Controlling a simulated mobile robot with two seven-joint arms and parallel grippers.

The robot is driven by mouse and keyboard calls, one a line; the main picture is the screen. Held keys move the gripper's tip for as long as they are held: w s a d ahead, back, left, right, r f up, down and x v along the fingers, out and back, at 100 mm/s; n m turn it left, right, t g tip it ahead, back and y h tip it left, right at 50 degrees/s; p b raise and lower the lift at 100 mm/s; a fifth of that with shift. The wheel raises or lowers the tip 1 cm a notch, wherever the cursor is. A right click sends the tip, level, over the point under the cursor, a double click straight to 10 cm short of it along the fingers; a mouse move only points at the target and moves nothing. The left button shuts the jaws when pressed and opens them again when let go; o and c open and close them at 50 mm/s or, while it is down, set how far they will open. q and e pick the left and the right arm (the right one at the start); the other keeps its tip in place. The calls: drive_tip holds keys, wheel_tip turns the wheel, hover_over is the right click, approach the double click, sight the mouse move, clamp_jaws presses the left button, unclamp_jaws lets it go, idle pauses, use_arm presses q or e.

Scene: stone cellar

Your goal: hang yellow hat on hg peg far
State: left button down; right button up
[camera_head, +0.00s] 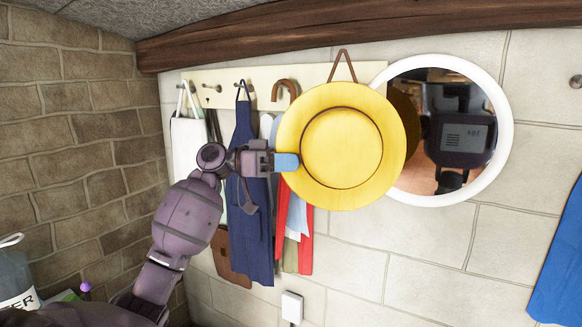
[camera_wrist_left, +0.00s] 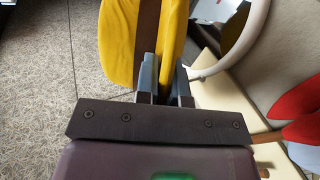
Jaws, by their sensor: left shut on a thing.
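The yellow hat (camera_head: 341,148) faces the head camera in front of the wall, its brown cord loop (camera_head: 343,66) standing up above the brim. My left gripper (camera_head: 286,162) is shut on the hat's left edge. In the left wrist view the fingers (camera_wrist_left: 166,82) are at the hat's yellow brim (camera_wrist_left: 117,42). The cream peg rail (camera_head: 225,78) runs along the wall behind. Pegs show at its left, including a bare-looking one (camera_head: 211,88). The hat and loop cover part of the rail's right end; I cannot tell whether the loop touches a peg. My right gripper is not in view.
A white bag (camera_head: 188,145), a blue apron (camera_head: 252,200) and a brown curved handle (camera_head: 286,87) hang along the rail. Red cloth (camera_head: 304,250) hangs below the hat. A white-framed round mirror (camera_head: 503,130) is right of the hat, partly covered. Blue cloth (camera_head: 560,270) hangs far right.

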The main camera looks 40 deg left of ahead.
use_arm(q)
drive_tip(key=shift+w+a+f+b, duration=0.25)
drive_tip(key=shift+w+b, duration=0.1)
drive_tip(key=shift+w, duration=0.6)
drive_tip(key=shift+w+a+f+b, duration=0.2)
drive_tip(key=shift+w+b, duration=0.2)
drive_tip(key=shift+w, duration=0.55)
drive_tip(key=shift+w+a+f+b, duration=0.25)
drive_tip(key=shift+w+b, duration=0.1)
drive_tip(key=shift+w, duration=0.6)
drive_tip(key=w+a+f+b, duration=0.1)
drive_tip(key=w+f+b, duration=0.2)
drive_tip(key=w, duration=0.3)
drive_tip(key=shift+w+a, duration=0.3)
